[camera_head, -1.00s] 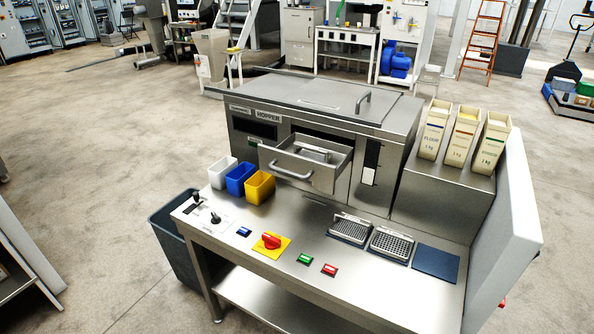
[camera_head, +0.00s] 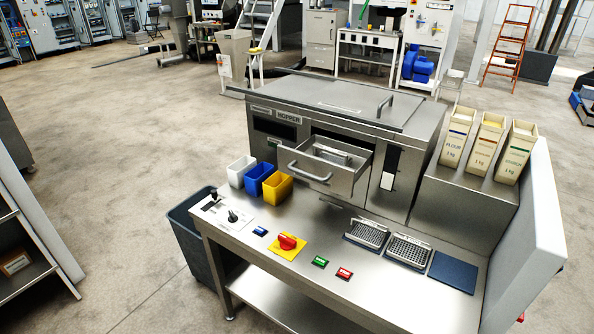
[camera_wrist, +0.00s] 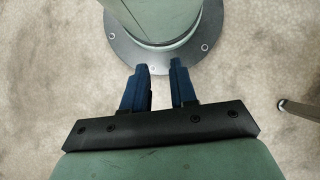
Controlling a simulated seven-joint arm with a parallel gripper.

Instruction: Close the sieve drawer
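The sieve drawer (camera_head: 335,183) sticks out of the front of the steel hopper machine (camera_head: 345,105), open, with a bar handle (camera_head: 308,174) on its front. A smaller bar shows inside the drawer. My gripper (camera_wrist: 161,68) shows only in the wrist view, with two dark blue fingers apart and nothing between them. It points down toward a round bolted base plate (camera_wrist: 150,62) and the floor. My gripper is not in the head view, so it is away from the drawer.
White, blue (camera_head: 260,179) and yellow (camera_head: 277,188) bins stand left of the drawer on the steel table. A red knob (camera_head: 287,241), coloured buttons and two perforated trays (camera_head: 408,250) lie in front. Labelled ingredient boxes (camera_head: 487,146) stand at right. A grey bin (camera_head: 195,235) stands beside the table's left end.

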